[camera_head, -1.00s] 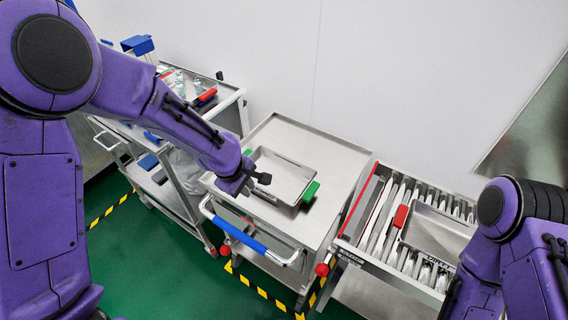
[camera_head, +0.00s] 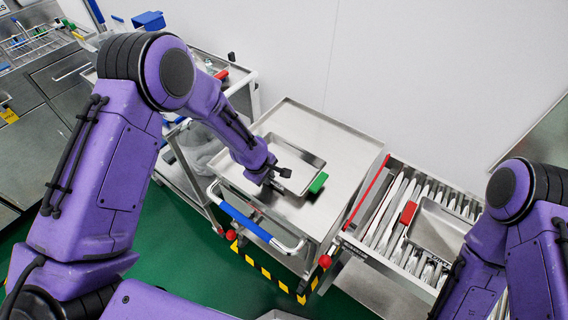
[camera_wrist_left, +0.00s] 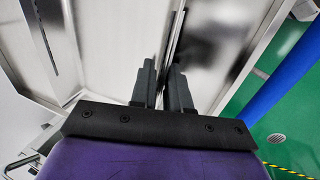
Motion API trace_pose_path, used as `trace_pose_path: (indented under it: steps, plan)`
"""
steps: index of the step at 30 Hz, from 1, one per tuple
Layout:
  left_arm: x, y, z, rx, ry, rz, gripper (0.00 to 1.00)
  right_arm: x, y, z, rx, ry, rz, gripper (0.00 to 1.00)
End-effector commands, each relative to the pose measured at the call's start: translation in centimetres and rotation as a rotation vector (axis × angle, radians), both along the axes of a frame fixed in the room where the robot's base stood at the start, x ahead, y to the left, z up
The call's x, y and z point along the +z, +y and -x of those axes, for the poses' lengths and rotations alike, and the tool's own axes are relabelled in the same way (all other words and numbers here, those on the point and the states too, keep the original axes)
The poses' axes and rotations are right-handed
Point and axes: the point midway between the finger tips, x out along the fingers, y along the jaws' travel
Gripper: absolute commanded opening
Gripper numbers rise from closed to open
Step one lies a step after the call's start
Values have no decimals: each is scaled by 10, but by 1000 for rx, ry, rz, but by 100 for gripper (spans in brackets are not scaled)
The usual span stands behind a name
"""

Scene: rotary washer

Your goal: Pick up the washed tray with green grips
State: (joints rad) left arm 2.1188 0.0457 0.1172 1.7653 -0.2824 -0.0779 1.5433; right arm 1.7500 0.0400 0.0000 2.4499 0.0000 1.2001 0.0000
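The metal tray with green grips (camera_head: 302,156) lies on top of the middle steel cart. Its right green grip (camera_head: 318,182) shows; the left one is hidden behind my left arm.
The middle cart (camera_head: 342,146) has bare top around the tray and a blue push handle (camera_head: 245,222) in front. A loaded cart stands behind my left arm.

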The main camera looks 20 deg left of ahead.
Motion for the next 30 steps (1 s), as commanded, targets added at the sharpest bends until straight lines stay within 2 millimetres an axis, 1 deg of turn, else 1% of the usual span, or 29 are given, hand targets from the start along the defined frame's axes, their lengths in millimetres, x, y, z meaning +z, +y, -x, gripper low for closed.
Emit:
trace_pose_path:
  steps: [4, 5, 6, 30]
  plan:
    - [0, 0, 0, 0, 0, -1, 16, 0, 0, 0, 0, 0, 0, 43]
    - [0, 0, 0, 0, 0, 0, 9, 0, 0, 0, 0, 0, 0, 43]
    - [0, 0, 0, 0, 0, -1, 0, 0, 0, 0, 0, 0, 0, 43]
    - [0, 1, 0, 2, 0, 0, 0, 0, 0, 0, 0, 0, 0, 43]
